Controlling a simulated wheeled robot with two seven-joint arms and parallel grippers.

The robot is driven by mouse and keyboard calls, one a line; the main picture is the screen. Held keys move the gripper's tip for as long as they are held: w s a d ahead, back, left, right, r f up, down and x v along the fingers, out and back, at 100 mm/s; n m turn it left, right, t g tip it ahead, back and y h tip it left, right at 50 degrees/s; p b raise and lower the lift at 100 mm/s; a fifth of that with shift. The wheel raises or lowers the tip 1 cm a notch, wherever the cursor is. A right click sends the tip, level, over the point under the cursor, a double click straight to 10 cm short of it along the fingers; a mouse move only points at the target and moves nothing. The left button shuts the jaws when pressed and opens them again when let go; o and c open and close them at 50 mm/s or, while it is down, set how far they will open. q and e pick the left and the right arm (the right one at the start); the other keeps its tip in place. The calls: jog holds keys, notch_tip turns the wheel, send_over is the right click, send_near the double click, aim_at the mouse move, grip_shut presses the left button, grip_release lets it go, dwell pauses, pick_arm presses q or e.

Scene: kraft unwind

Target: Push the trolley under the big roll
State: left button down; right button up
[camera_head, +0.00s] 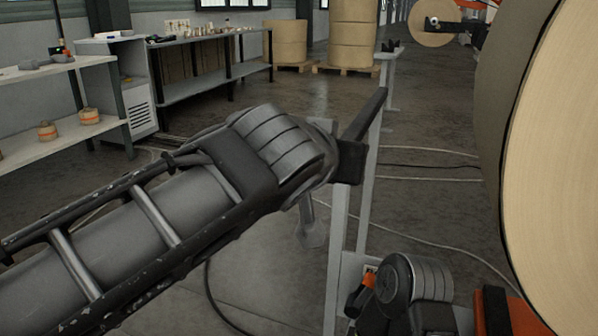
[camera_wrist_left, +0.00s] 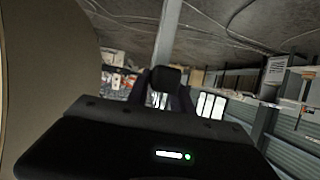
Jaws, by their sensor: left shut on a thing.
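The big roll (camera_head: 550,150) fills the right edge of the head view, with a pale end face and a brown curved side. It also fills the left of the wrist view (camera_wrist_left: 45,80). The trolley (camera_head: 340,250) shows as a light grey upright frame with a dark bar handle (camera_head: 368,112) on top, left of the roll. My left gripper (camera_head: 350,160) is shut on the near end of this handle; its fingers (camera_wrist_left: 165,90) show in the wrist view. The trolley's lower part is cut off by the picture. I cannot make out my right gripper.
Cables (camera_head: 430,165) cross the floor behind. A workbench (camera_head: 215,85) and a shelf (camera_head: 60,130) stand left. Brown rolls on pallets (camera_head: 345,70) stand at the back.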

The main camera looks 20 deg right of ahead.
pick_arm(q)
jog(key=s+d, duration=0.6)
jog(key=d, duration=0.2)
jog(key=shift+s+f, duration=0.2)
jog(key=shift+s, duration=0.2)
jog(key=c, duration=1.1)
grip_release()
jog(key=shift+w+r, duration=0.1)
jog(key=shift+r, duration=0.05)
jog(key=shift+c, duration=0.2)
jog(key=v, duration=0.8)
jog(key=shift+w+a, duration=0.1)
